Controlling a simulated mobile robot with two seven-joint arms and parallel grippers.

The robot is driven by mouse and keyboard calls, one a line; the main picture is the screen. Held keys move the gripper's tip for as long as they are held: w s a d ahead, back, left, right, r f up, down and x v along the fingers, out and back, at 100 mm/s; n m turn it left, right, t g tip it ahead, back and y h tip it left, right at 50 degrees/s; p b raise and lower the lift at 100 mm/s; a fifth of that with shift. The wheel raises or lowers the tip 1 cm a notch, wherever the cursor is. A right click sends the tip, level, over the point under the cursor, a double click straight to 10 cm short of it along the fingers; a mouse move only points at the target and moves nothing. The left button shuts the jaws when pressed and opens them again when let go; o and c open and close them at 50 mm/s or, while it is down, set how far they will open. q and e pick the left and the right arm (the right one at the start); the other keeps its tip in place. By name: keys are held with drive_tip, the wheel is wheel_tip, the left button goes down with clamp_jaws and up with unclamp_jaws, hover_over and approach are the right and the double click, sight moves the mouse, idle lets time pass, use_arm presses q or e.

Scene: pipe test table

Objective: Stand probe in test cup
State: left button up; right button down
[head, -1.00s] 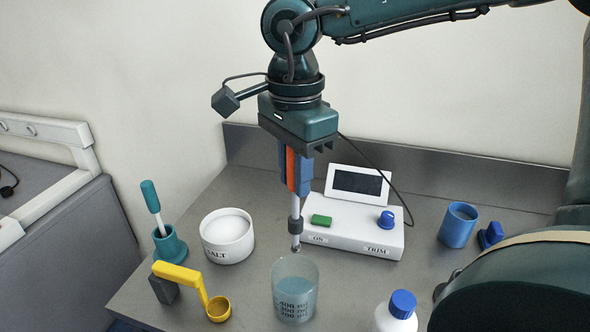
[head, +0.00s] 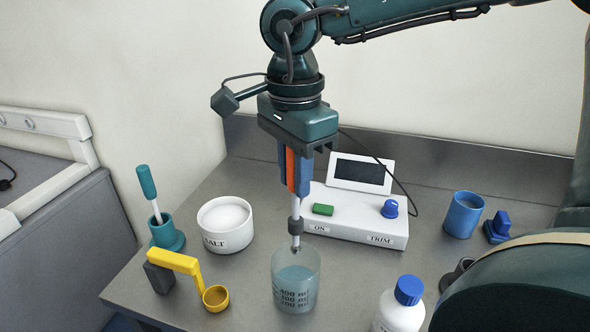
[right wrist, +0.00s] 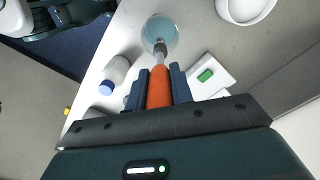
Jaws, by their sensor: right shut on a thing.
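My right gripper (head: 297,172) is shut on the probe, which has an orange handle (right wrist: 160,88) and a grey-white shaft (head: 295,222). The probe points down, nearly upright, with a cable running from its top. Its tip is over the mouth of the test cup (head: 295,290), a clear beaker with graduation marks and bluish liquid; I cannot tell whether the tip is just above or just inside the rim. In the right wrist view the tip overlaps the cup (right wrist: 160,31). My left gripper is not in view.
Behind the cup is a white meter (head: 355,215) with a green switch and blue knob. A salt pot (head: 225,238), teal holder (head: 166,234) and yellow scoop (head: 178,262) stand left. A white bottle (head: 400,312) and blue cup (head: 462,214) stand right.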

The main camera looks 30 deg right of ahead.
sight(295, 235)
drive_tip(key=shift+f+b, duration=0.6)
drive_tip(key=shift+f, duration=0.35)
wheel_tip(295, 235, down, 3)
drive_tip(key=shift+r+b, duration=0.15)
drive_tip(key=shift+b, duration=1.1)
wheel_tip(295, 235, down, 2)
drive_tip(key=shift+b, duration=0.9)
wheel_tip(295, 235, down, 3)
drive_tip(key=shift+r+b, duration=0.2)
drive_tip(key=shift+b, duration=1)
drive_tip(key=shift+f+b, duration=0.65)
drive_tip(key=shift+f, duration=0.05)
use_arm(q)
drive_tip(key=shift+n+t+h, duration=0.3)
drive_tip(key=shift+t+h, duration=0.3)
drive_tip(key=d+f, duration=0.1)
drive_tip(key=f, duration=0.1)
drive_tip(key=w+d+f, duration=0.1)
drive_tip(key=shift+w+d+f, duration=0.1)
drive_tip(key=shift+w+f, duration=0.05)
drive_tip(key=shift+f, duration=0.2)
use_arm(e)
drive_tip(key=shift+f, duration=0.15)
